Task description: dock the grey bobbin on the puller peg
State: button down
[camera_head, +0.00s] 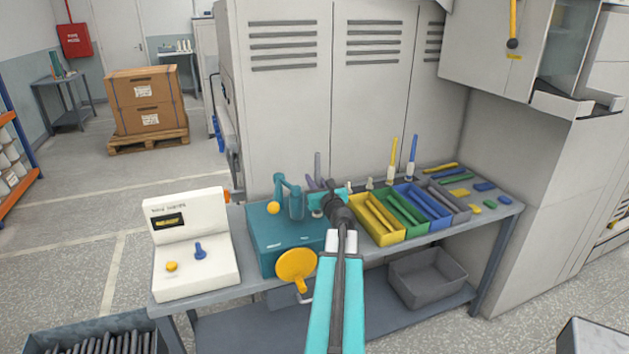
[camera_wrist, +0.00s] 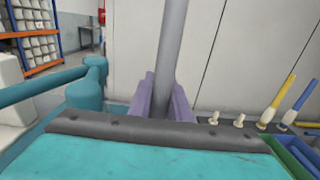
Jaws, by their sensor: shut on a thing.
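The grey bobbin (camera_wrist: 171,50) stands upright between the two purple fingers of my gripper (camera_wrist: 160,103) in the wrist view; its lower end is hidden behind the gripper body. In the head view the bobbin (camera_head: 318,165) rises above my gripper (camera_head: 321,184), beside the teal machine (camera_head: 270,245). The fingers are shut on the bobbin. A small white peg-like piece (camera_head: 317,213) shows just below the gripper at the machine; I cannot tell whether it is the puller peg or whether the bobbin touches it.
White pegs stand along the back, two bare (camera_wrist: 213,118), one with a yellow bobbin (camera_head: 392,152), one with a blue bobbin (camera_head: 412,150). Coloured bins (camera_head: 382,241) lie right of my arm. A teal post (camera_head: 296,204) and white console (camera_head: 190,237) stand left.

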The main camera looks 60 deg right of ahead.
aim_at(318, 185)
jog(key=c, duration=1.9)
grip_release()
jog(key=shift+s, duration=0.1)
jog(key=v, duration=0.8)
jog(key=shift+a+r, duration=0.1)
jog(key=shift+a, duration=0.05)
jog(key=shift+p, duration=0.65)
jog(key=shift+s+a+p, duration=0.25)
jog(key=shift+p, duration=2.55)
jog(key=shift+p+v, duration=0.85)
jog(key=shift+p, duration=2.6)
